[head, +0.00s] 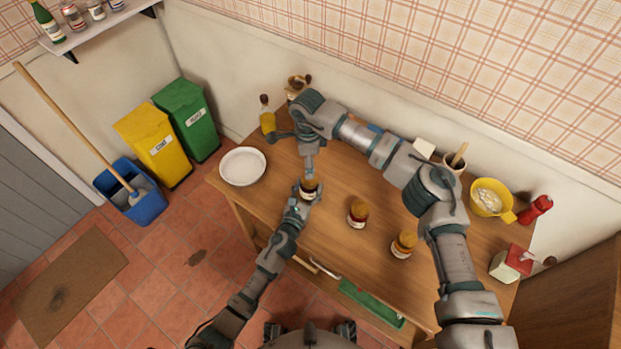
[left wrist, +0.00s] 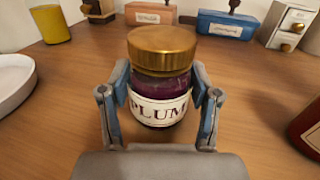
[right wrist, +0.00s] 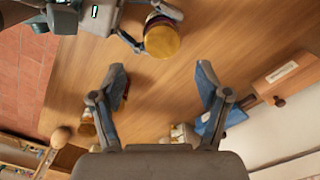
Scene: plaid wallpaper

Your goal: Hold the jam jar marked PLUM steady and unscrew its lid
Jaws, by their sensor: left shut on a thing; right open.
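The PLUM jar (head: 309,187) stands upright near the table's left front part. In the left wrist view, the jar's label (left wrist: 160,106) reads PLUM, its contents are dark purple, and its gold lid (left wrist: 163,50) sits on top. My left gripper (left wrist: 160,88) is shut on the jar body below the lid, one finger on each side. My right gripper (right wrist: 162,76) is open and empty. In the right wrist view, the gold lid (right wrist: 162,40) lies beyond its fingertips, apart from them. In the head view my right arm reaches across the table's back to just behind the jar.
Two other jars (head: 357,214) (head: 403,244) stand to the right on the wooden table. A white plate (head: 243,166) is at the left edge. A yellow bowl (head: 490,198), red bottle (head: 536,209) and red-and-white box (head: 511,263) are at the right. A yellow item (head: 267,122) stands behind.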

